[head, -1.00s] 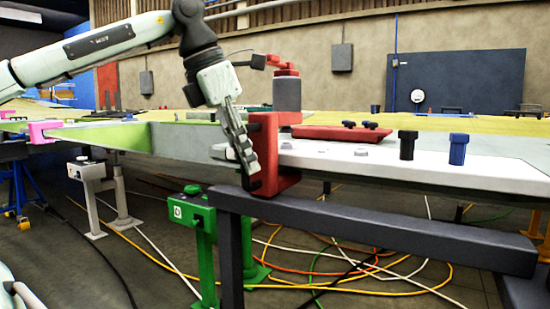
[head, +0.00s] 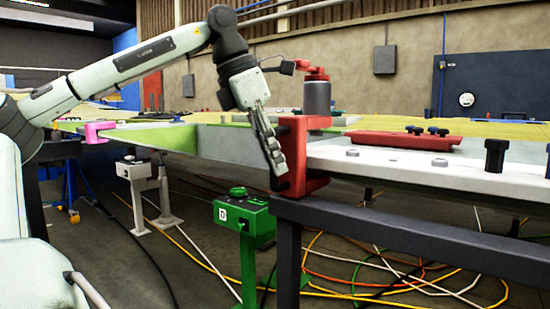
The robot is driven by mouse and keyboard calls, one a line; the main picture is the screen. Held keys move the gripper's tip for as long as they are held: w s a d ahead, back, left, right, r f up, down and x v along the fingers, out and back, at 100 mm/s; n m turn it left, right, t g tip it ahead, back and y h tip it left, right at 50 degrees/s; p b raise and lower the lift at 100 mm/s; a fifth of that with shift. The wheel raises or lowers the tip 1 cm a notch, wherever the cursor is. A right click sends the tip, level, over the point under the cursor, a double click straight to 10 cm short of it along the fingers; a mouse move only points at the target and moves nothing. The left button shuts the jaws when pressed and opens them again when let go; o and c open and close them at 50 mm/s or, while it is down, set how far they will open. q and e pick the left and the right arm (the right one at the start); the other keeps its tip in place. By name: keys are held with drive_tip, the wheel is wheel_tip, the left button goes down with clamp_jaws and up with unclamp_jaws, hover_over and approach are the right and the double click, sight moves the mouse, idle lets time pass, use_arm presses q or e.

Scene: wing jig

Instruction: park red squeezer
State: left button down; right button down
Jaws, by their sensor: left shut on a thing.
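The red squeezer (head: 313,183), a C-shaped block, stands upright at the edge of the pale wing panel (head: 390,170), just above the end of a dark grey rail (head: 400,228). My left gripper (head: 277,163) reaches down from the upper left and is shut on the squeezer's left side; its fingers hide part of it. I cannot tell whether the squeezer touches the rail or the panel. My right gripper is not in view.
A grey canister with a red top (head: 317,95) stands behind the squeezer. A red plate (head: 400,139) and a black peg (head: 495,155) are on the panel. A green box marked D (head: 240,212) stands below left. A pink clamp (head: 98,132) is far left. Cables cross the floor.

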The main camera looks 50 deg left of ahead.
use_arm(q)
drive_tip(key=c, duration=1.5)
unclamp_jaws()
drive_tip(key=shift+a, duration=0.35)
drive_tip(key=shift+c, duration=0.2)
drive_tip(key=shift+d, duration=0.1)
drive_tip(key=v, duration=1.2)
drive_tip(key=shift+s, duration=0.15)
